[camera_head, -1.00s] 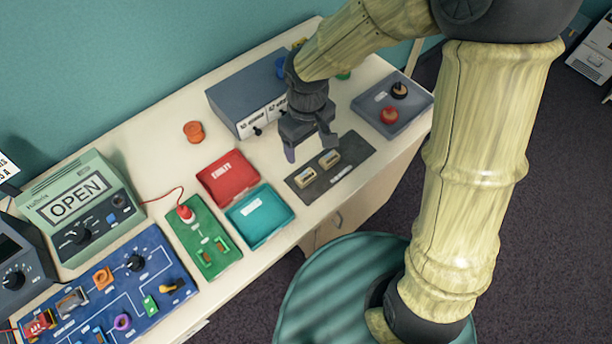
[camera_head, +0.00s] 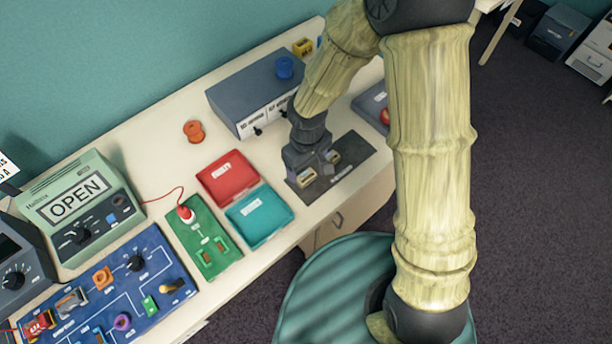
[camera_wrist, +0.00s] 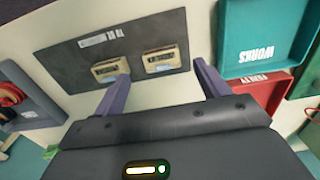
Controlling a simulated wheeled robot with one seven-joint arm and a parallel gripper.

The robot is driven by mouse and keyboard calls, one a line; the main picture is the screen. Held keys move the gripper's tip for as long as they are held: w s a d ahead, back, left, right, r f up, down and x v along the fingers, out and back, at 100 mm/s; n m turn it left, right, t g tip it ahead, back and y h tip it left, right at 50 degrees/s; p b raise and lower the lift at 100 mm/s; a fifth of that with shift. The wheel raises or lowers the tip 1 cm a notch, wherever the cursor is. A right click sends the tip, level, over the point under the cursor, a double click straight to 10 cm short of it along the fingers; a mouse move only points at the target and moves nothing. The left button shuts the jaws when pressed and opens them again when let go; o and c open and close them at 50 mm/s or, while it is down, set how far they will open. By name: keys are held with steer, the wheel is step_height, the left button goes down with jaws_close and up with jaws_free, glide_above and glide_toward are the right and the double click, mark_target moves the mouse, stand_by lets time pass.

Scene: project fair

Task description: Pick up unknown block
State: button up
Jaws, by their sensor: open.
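Two small tan blocks with dark label faces sit on a dark grey mat (camera_head: 345,172). In the head view, one block (camera_head: 306,178) is nearer the trays and the other block (camera_head: 333,157) is farther right. In the wrist view, one block (camera_wrist: 110,67) lies at the left fingertip, partly overlapped by it, and the other block (camera_wrist: 161,58) lies between the fingers' lines, beyond their tips. My gripper (camera_head: 318,172) is low over the mat, open and empty; it also shows in the wrist view (camera_wrist: 161,71). I cannot tell whether a finger touches a block.
A red tray (camera_head: 228,178) and a teal tray marked WORKS (camera_wrist: 262,54) lie beside the mat. A grey box (camera_head: 240,92) with a blue knob stands behind. An orange spool (camera_head: 193,131) stands on the table.

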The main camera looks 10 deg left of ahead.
mark_target(307, 177)
steer(key=f, duration=0.4)
steer(key=shift+s+f, duration=0.2)
steer(key=shift+f, duration=0.15)
steer(key=c, duration=1.1)
